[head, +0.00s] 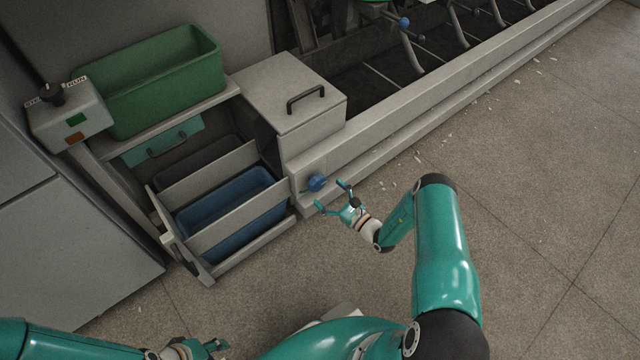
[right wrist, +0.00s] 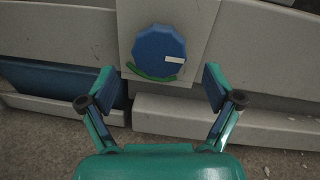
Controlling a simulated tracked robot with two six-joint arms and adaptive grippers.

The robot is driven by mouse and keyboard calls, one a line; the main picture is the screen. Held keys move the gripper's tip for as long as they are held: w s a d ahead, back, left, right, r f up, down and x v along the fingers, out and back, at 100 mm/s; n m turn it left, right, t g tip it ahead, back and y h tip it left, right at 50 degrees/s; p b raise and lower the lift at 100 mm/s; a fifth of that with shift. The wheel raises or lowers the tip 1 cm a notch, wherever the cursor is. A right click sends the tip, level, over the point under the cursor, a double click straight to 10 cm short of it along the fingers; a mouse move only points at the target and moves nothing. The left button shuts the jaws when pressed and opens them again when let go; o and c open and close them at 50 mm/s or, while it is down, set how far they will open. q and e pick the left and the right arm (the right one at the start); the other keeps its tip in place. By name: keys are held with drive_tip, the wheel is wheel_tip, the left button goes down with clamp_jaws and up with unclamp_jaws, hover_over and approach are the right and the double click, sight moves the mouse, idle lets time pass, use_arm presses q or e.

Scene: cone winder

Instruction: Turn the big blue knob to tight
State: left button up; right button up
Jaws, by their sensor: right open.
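The big blue knob (head: 317,183) is on the light grey front panel of the machine, right of the open drawer. In the right wrist view the knob (right wrist: 159,52) is faceted, with a white mark pointing right and a green arc on the panel along its lower left. My right gripper (head: 333,200) is open and empty, just in front of the knob and apart from it. In the right wrist view its fingers (right wrist: 160,88) are spread to either side, below the knob. My left gripper (head: 219,346) is low at the bottom edge; its jaw state is unclear.
An open drawer with a blue bin (head: 232,208) juts out left of the knob. A green bin (head: 155,80) and a switch box (head: 67,114) stand above it. A grey lidded box (head: 290,92) sits behind the knob.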

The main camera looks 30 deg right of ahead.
sight(321, 185)
drive_tip(key=shift+w+a+b, duration=0.25)
drive_tip(key=shift+w+b, duration=0.05)
drive_tip(key=shift+w, duration=1.1)
drive_tip(key=shift+w+a+b, duration=0.2)
drive_tip(key=shift+w+b, duration=0.05)
drive_tip(key=shift+w, duration=1.1)
drive_tip(key=c, duration=1.1)
drive_tip(key=shift+d, duration=0.25)
drive_tip(key=shift+c, duration=0.2)
drive_tip(key=shift+a, duration=0.1)
